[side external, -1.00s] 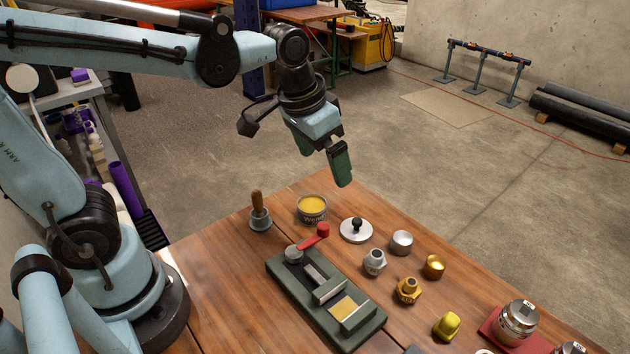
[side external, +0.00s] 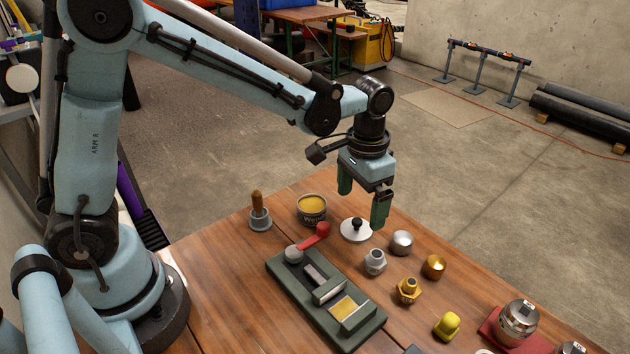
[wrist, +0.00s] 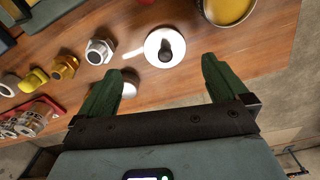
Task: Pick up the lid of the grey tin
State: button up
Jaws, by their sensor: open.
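The lid (side external: 348,236) is a pale round disc with a black knob (side external: 357,224), lying flat on the wooden table. The grey tin (side external: 312,215) stands open just left of it, with yellow contents showing. My gripper (side external: 362,205) hangs above the table near the lid, its green fingers spread and empty. In the wrist view the lid (wrist: 153,52) lies ahead of the gap between my fingertips (wrist: 168,78), and the tin (wrist: 216,18) is cut off at the top right. My fingers look apart from the lid.
A green vise-like fixture with a red-knobbed lever (side external: 322,230) sits in front of the lid. A silver fitting (side external: 375,262), a silver cap (side external: 401,243) and brass pieces (side external: 408,290) lie to the right.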

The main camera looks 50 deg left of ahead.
aim_at(357, 220)
jog(key=shift+w+a+f, duration=0.1)
jog(key=shift+a+f, duration=0.1)
jog(key=shift+f, duration=1.4)
jog(key=shift+w+a+f, duration=0.1)
jog(key=shift+a+f, duration=0.05)
jog(key=shift+f, duration=1.4)
jog(key=shift+c, duration=0.2)
jog(key=c, duration=1)
jog(key=shift+r, duration=0.1)
